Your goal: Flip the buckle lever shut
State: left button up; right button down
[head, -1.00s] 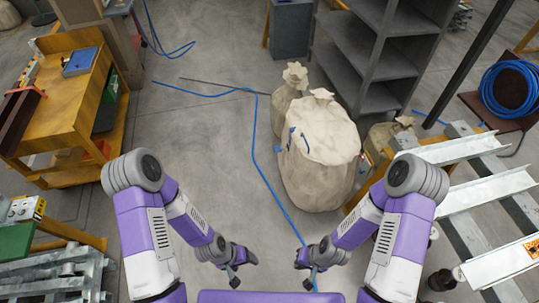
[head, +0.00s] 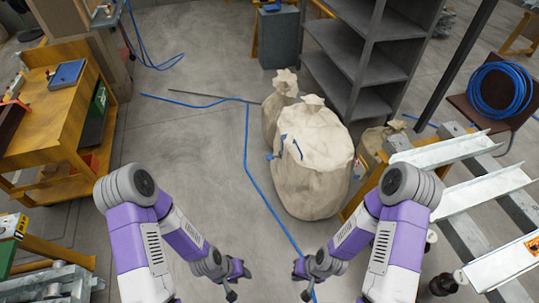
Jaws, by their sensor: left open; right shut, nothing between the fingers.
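No buckle or buckle lever can be made out in the head view. My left gripper (head: 238,283) hangs low near the bottom centre, over bare floor; its fingers are open and empty. My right gripper (head: 303,282) is a short way to its right, above the floor near a blue hose; it is shut with nothing in it. Neither gripper touches anything that I can see.
Large tied sacks (head: 312,165) stand ahead, beside a grey shelf (head: 357,62). A blue hose (head: 247,150) crosses the floor. A wooden cart (head: 45,120) is at left. Pale metal channels (head: 490,193) lie on a rack at right. The centre-left floor is clear.

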aim_at(270, 157)
jog(key=z, duration=0.2)
jog(key=i, duration=1.1)
jog(key=u, duration=0.8)
jog(key=i, duration=0.6)
jog(key=u, duration=0.35)
